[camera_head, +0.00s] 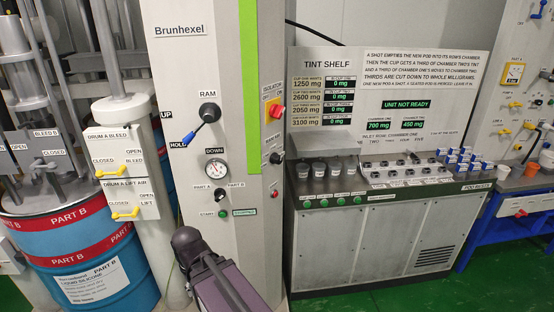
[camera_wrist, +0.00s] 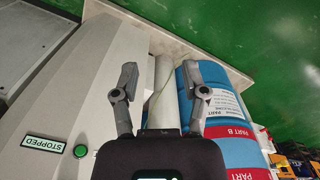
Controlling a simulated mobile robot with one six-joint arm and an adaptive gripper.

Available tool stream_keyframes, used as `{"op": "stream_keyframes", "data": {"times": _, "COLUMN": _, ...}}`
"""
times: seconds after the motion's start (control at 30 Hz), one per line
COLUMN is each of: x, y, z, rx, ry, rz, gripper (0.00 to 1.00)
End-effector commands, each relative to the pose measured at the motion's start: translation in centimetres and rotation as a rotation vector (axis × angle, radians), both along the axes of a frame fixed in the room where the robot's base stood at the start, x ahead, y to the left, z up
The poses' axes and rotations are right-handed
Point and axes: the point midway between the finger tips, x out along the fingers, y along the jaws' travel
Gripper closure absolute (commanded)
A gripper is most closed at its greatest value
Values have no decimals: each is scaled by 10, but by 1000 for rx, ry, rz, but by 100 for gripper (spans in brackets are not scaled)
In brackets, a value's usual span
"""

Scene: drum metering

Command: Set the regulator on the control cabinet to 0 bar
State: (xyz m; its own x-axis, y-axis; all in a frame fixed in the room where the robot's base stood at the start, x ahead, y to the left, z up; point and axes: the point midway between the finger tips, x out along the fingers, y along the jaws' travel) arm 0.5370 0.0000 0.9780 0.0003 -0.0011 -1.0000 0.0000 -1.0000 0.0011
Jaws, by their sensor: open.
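The grey Brunhexel control cabinet (camera_head: 178,95) stands left of centre in the head view. A black knob (camera_head: 275,158) is on its right side face, under a vertical label too small to read surely; it may be the regulator. A round white gauge (camera_head: 216,172) is on the front; its reading is too small to tell. My gripper (camera_wrist: 159,78) is open and empty in the wrist view, fingers apart, with the cabinet (camera_wrist: 75,95) to its left. In the head view my arm shows low in front of the cabinet; the fingers are not clearly seen there.
The front carries the RAM lever (camera_head: 201,124), a PART A/PART B selector (camera_head: 220,195) and a STOPPED display (camera_wrist: 47,144). A red isolator (camera_head: 276,111) is on the side. A blue PART B drum (camera_head: 90,262) stands left, the tint shelf (camera_head: 330,240) right. Green floor is open in front.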

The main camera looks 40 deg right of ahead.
Motion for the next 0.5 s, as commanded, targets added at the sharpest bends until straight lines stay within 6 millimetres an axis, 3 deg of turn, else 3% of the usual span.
{"op": "stream_keyframes", "data": {"times": 0.1, "x": 0, "y": 0, "z": 0, "rx": 0, "ry": 0, "rz": 0, "gripper": 40}}
{"op": "stream_keyframes", "data": {"times": 0.2, "x": 0, "y": 0, "z": 0, "rx": 2, "ry": -1, "rz": -4, "gripper": 16}}
{"op": "stream_keyframes", "data": {"times": 0.5, "x": 11, "y": -7, "z": 1, "rx": 81, "ry": -17, "rz": -129, "gripper": 16}}
